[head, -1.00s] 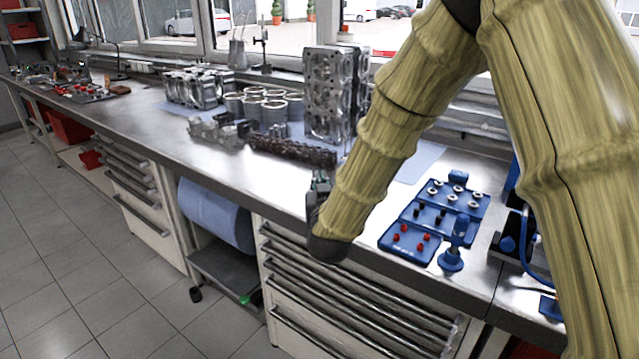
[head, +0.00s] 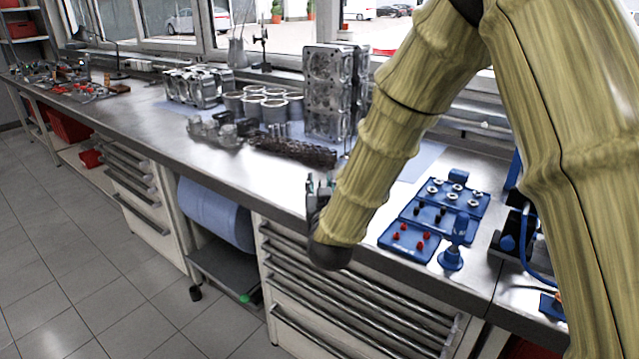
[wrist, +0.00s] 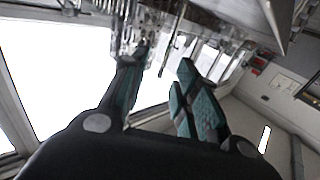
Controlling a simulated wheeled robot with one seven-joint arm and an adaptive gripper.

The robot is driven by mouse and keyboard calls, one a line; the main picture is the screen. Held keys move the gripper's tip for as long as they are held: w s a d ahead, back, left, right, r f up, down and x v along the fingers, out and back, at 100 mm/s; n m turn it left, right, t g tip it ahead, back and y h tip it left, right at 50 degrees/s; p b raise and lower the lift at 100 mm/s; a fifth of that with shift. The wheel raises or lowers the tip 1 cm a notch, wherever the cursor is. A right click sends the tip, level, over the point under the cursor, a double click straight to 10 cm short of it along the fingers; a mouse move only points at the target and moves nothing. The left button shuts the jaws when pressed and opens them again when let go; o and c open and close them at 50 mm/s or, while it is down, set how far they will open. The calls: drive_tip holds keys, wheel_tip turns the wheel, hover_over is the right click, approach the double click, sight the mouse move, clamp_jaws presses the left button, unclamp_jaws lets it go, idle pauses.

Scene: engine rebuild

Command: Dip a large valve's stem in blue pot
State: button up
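My gripper (head: 318,190) is over the front part of the bench, left of the blue trays, partly hidden by my arm. In the wrist view its two teal-and-black fingers (wrist: 163,62) stand apart, and I make out nothing clearly held between them. A thin dark rod (wrist: 173,52) shows beyond the fingertips; I cannot tell whether it is a valve stem. No large valve can be made out for sure. A blue upright piece on a round base (head: 451,258) stands at the trays' front right; I cannot tell whether it is the blue pot.
Blue trays (head: 398,252) hold small red, black and pale ring-shaped parts. A cylinder head (head: 330,95) stands upright at the back, with cylinder liners (head: 277,112) beside it. A dark camshaft (head: 292,152) lies in front. The bench's left front (head: 200,155) is mostly clear.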

drive_tip(key=s, duration=1)
drive_tip(key=s+d+f+g+p, duration=0.1)
drive_tip(key=s+d+f+g, duration=0.25)
drive_tip(key=f, duration=0.65)
drive_tip(key=s+d+f+g+p, duration=0.1)
drive_tip(key=s+d+f+g, duration=0.3)
drive_tip(key=f, duration=0.6)
drive_tip(key=s+d+f+g+p, duration=0.15)
drive_tip(key=s+d+f, duration=0.35)
drive_tip(key=f, duration=0.5)
drive_tip(key=s+d+f+g, duration=0.3)
drive_tip(key=s+f, duration=0.1)
drive_tip(key=s, duration=0.5)
drive_tip(key=s+d+f+m+g+h, duration=0.1)
drive_tip(key=s+d+f+g, duration=0.2)
drive_tip(key=s, duration=0.6)
drive_tip(key=s+d+f+g+p, duration=0.1)
drive_tip(key=s+d+f+g, duration=0.2)
drive_tip(key=s+f, duration=0.4)
drive_tip(key=shift+s+d, duration=0.45)
drive_tip(key=shift+s, duration=0.45)
drive_tip(key=shift+h, duration=0.3)
drive_tip(key=shift+c, duration=0.4)
